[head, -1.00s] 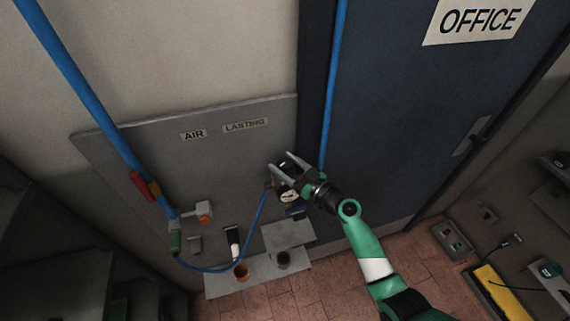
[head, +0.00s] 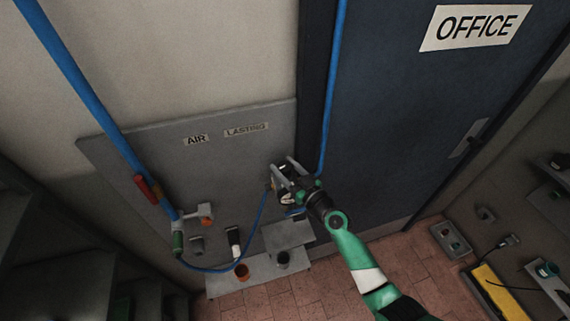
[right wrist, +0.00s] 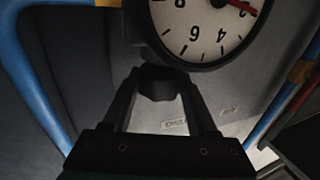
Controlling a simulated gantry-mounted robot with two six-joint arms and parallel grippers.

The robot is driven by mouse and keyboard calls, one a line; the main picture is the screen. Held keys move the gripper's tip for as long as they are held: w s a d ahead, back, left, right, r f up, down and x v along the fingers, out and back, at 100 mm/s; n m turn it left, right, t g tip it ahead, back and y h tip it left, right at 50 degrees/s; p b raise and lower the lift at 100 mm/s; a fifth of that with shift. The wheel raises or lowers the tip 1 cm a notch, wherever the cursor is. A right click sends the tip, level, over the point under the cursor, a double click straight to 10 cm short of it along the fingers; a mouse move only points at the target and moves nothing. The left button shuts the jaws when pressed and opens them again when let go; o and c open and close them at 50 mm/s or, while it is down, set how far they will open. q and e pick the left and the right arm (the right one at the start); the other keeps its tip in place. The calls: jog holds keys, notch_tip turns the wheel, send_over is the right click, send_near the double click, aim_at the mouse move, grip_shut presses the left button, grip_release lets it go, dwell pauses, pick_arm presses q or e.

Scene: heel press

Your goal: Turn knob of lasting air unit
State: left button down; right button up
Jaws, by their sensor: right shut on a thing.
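The lasting air unit is on the grey wall panel below the LASTING label (head: 246,129). My right gripper covers most of it in the head view. In the right wrist view its round white gauge (right wrist: 203,30), with black numbers and a red needle, is at the top. Just below the gauge is the black knob (right wrist: 157,84). My right gripper (right wrist: 158,90) is shut on the knob, with one finger on each side. In the head view the right gripper (head: 281,172) is at the right edge of the panel. My left gripper is not in view.
A blue hose (head: 257,226) loops from the unit to an air line at left with a red valve handle (head: 147,189). Another blue pipe (head: 334,80) runs down beside the blue OFFICE door (head: 400,130). A low shelf (head: 222,286) holds cups under the panel.

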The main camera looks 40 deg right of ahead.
jog(key=m+h+p, duration=0.1)
jog(key=h+p, duration=0.1)
jog(key=p, duration=0.2)
jog(key=r+m+g+h+p, duration=0.1)
jog(key=m+h+p, duration=0.1)
jog(key=h+p, duration=0.1)
jog(key=shift+w+a+p, duration=0.15)
jog(key=shift+p, duration=0.2)
jog(key=shift+f+m+g+h, duration=0.15)
jog(key=shift+m+g+h, duration=0.35)
jog(key=shift+m+h, duration=0.1)
jog(key=shift+f+m+g+h, duration=0.25)
jog(key=shift+m+g+h, duration=0.15)
jog(key=shift+m+h, duration=0.25)
jog(key=m+g+h+b, duration=0.1)
jog(key=g+h+b, duration=0.1)
jog(key=b, duration=0.1)
jog(key=m+g+h+b, duration=0.2)
jog(key=b, duration=0.2)
jog(key=m+g+h+b, duration=0.2)
jog(key=b, duration=0.1)
jog(key=shift+f+m+g, duration=0.25)
jog(key=shift+f+g, duration=0.05)
jog(key=shift+f, duration=0.05)
jog(key=shift+r+m+g+h+b, duration=0.3)
jog(key=shift+g+h+b, duration=0.1)
jog(key=shift+b, duration=0.45)
jog(key=o, duration=1.1)
